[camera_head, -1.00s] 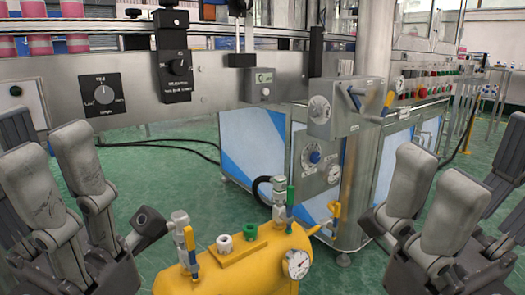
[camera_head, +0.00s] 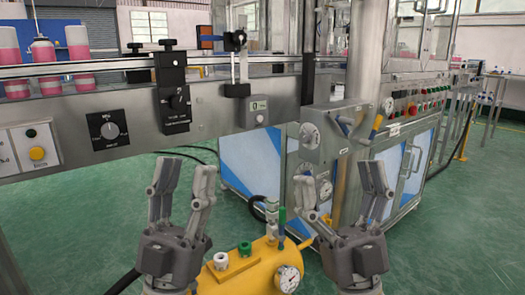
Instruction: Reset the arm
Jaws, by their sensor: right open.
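My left gripper (camera_head: 185,172) is in the lower middle-left of the head view. Its grey fingers point up and stand apart, with nothing between them. My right gripper (camera_head: 340,178) is right of centre at about the same height. Its fingers are spread wide and empty, and they overlap the view of the machine's control boxes behind. Whether the fingers touch the machine cannot be told, but no contact shows.
A yellow tank (camera_head: 245,283) with a gauge (camera_head: 287,278) and valves stands low between my grippers. Behind is a conveyor panel (camera_head: 70,115) with knobs and a yellow button, carrying pink bottles (camera_head: 77,42). A control box (camera_head: 323,132) juts out. Green floor (camera_head: 450,225) is clear at right.

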